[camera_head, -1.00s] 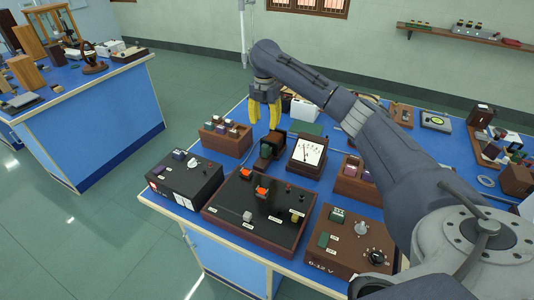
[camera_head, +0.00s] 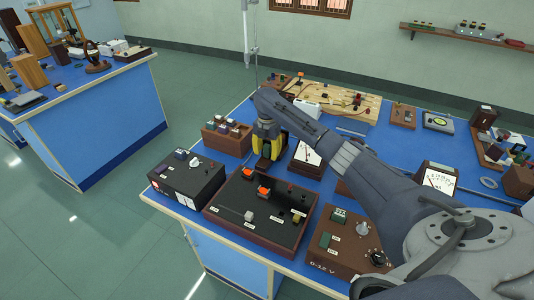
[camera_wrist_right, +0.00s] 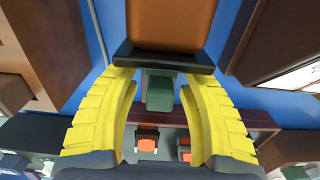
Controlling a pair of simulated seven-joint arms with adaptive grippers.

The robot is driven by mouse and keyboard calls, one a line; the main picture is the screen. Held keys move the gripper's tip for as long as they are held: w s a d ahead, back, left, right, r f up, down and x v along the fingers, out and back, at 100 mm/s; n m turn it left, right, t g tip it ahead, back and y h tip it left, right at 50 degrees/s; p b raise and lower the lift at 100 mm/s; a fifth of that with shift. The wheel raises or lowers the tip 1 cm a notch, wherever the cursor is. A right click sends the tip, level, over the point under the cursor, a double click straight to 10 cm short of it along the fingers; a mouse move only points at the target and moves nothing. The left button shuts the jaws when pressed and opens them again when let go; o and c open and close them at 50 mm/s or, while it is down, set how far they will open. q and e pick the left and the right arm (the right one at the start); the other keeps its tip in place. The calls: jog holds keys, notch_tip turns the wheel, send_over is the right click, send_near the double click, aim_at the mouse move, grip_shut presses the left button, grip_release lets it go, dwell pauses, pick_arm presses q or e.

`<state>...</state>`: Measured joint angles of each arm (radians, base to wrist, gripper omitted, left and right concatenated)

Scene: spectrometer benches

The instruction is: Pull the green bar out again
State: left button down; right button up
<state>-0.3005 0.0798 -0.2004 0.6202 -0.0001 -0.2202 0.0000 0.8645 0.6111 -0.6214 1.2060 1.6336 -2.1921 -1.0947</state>
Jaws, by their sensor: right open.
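The green bar (camera_wrist_right: 160,91) sticks out of the black face of a brown block (camera_wrist_right: 170,25) in the right wrist view. My right gripper (camera_head: 268,150) is open, its yellow fingers pointing down at the small block in the head view. In the right wrist view its fingers (camera_wrist_right: 163,92) stand on either side of the green bar, with visible gaps. The bar's far end is hidden inside the block. In the head view the gripper mostly covers the block and the bar. My left gripper is not in view.
A black panel with orange switches (camera_head: 258,210) lies just in front of the gripper. A brown rack (camera_head: 226,137) stands close on its left, and a white-faced meter (camera_head: 307,154) close on its right. A black box (camera_head: 187,178) and a brown 0-12 V box (camera_head: 345,240) flank the panel.

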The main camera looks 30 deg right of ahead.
jog(key=shift+f, duration=0.3)
jog(key=shift+c, duration=0.3)
grip_shut()
jog(key=shift+a, duration=0.1)
